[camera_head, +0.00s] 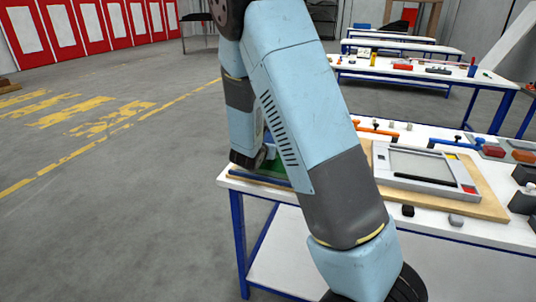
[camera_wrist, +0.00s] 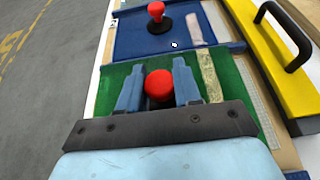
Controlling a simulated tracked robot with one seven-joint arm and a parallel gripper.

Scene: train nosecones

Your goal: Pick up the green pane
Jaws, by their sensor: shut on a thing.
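The green pane (camera_wrist: 228,82) lies flat in the wrist view, with a red knob (camera_wrist: 158,85) standing on it. My gripper (camera_wrist: 158,66) is shut on that knob, one finger on each side. The pane's lower part is hidden behind my gripper. In the head view only a small piece of the green pane (camera_head: 272,167) shows behind my arm, at the near left end of the table. I cannot tell whether the pane is lifted off the surface below it.
A blue pane (camera_wrist: 130,36) with a red knob on a black base lies just beyond the green one. A yellow case with a black handle (camera_wrist: 288,38) stands at the right. In the head view, a grey frame (camera_head: 420,166) lies on a wooden board on the white table (camera_head: 420,222).

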